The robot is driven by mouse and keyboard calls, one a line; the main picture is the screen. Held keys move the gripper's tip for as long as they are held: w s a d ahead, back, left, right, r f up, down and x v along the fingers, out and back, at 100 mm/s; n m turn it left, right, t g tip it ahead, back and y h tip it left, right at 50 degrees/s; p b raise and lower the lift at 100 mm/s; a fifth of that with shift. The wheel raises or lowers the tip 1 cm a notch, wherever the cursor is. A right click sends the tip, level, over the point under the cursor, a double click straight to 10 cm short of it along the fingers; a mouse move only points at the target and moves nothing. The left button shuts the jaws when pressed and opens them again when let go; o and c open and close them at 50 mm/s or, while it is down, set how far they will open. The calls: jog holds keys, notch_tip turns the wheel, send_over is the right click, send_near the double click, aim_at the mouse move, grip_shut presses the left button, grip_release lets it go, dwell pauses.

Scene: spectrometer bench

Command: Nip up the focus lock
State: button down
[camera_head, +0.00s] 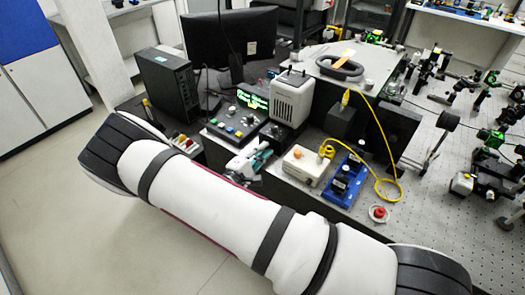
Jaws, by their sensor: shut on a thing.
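My gripper (242,174) shows only partly, as dark parts just beyond my white forearm, at the front edge of the bench. It is shut at a small white-and-teal device (250,157). My arm and the small size hide the exact contact between the fingers and the device. I cannot make out a focus lock for certain; any such part is too small or hidden here.
A control box with knobs (233,127) and a beige unit (292,97) stand behind. To the right are a white box with a yellow cable (303,165), a blue mount (346,181) and a red button (379,213). Optics crowd the perforated table (440,225).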

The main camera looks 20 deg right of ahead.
jog(key=shift+s+f, duration=0.1)
jog(key=c, duration=1.6)
grip_release()
